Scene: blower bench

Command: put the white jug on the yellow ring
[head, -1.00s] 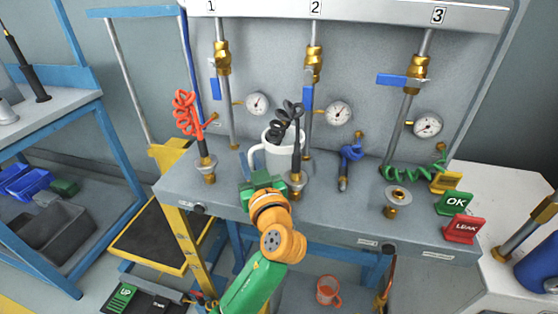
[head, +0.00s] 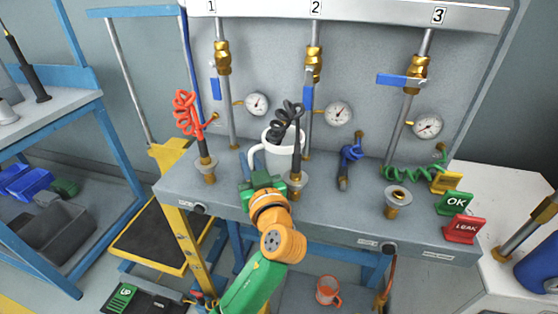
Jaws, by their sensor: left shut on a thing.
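The white jug (head: 270,159) is upright at the bench, partly hidden by a black coiled hose and its nozzle in front of it. Its handle points left. My left gripper (head: 262,182), green with an orange wrist, reaches in from below, right in front of the jug's lower part. I cannot tell whether the jug's base touches the bench. I cannot make out the yellow ring in this view. My right gripper is not in view.
The black hose nozzle (head: 297,157) stands in a holder close to the jug's right. OK (head: 454,203) and LEAK (head: 462,229) signs stand right. An orange mug (head: 328,290) is below the bench.

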